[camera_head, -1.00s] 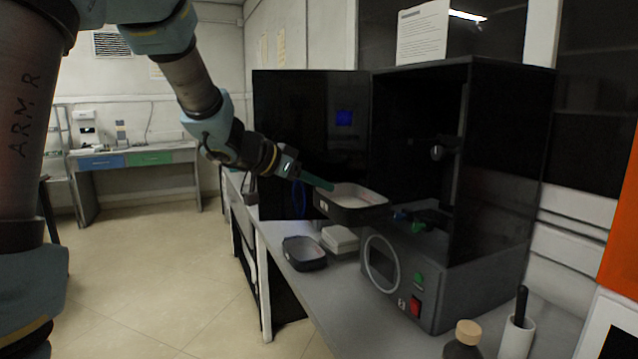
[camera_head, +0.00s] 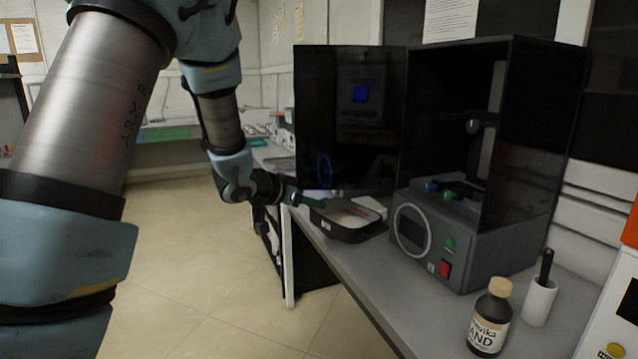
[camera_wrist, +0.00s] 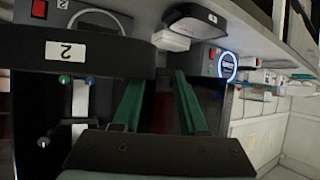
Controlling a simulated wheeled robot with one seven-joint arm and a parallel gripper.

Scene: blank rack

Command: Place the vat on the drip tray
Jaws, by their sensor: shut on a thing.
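The vat (camera_head: 368,234) is a dark, shallow pan with a light inside and a white label. My gripper (camera_head: 314,203) is shut on its left edge and holds it about level by the bench front, left of the printer. In the wrist view, the green fingers of my gripper (camera_wrist: 158,100) reach to the vat (camera_wrist: 110,58), labelled 2. A similar dark labelled tray (camera_wrist: 190,16) lies on the bench there, apart from the vat; the head view does not show it clearly. A flat grey tray-like thing (camera_head: 282,165) lies farther back. I cannot tell which is the drip tray.
The printer (camera_head: 460,238) stands right of the vat with its dark door (camera_head: 345,115) swung open. A white block (camera_head: 371,206) is beside the vat. A brown bottle (camera_head: 490,320) and a white cup (camera_head: 538,302) stand at the front right.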

